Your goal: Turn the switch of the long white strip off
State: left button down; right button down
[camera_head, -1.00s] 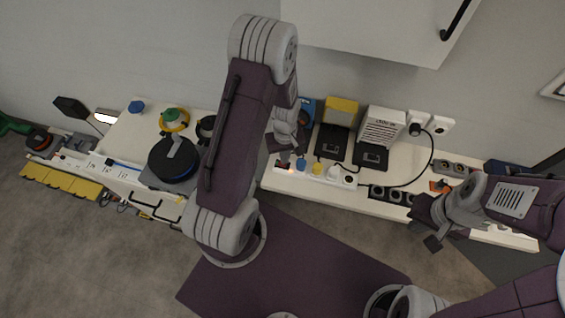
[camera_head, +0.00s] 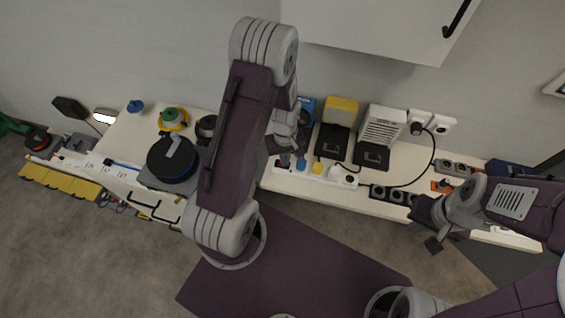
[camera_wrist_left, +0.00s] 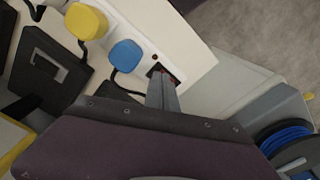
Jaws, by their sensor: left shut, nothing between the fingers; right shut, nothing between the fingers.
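In the left wrist view the strip (camera_wrist_left: 185,52) carries the blue plug (camera_wrist_left: 126,56) and yellow plug (camera_wrist_left: 86,21). My right gripper (camera_head: 422,212) is shut and empty by the bench's front edge.
Behind the strip stand black adapters, a yellow box (camera_head: 341,111) and a white heater-like box (camera_head: 382,127). A black cable (camera_head: 433,160) runs from the wall socket. A black socket strip (camera_head: 390,194) lies right. A cable reel (camera_head: 172,160) stands left.

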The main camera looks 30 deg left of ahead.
pick_arm(q)
jog(key=shift+r, duration=0.1)
notch_tip(320, 180, up, 7)
jog(key=p, duration=0.6)
dwell(0.3)
jog(key=w+d+r+m+t+b, duration=0.1)
jog(key=w+d+r+m+t, duration=0.15)
jog(key=r, duration=0.75)
jog(key=s+d+r+m+g, duration=0.1)
jog(key=s+d+m, duration=0.1)
jog(key=s+m, duration=0.4)
jog(key=shift+s+d+r, duration=0.2)
jog(key=shift+s+r, duration=0.05)
jog(key=shift+s, duration=2.15)
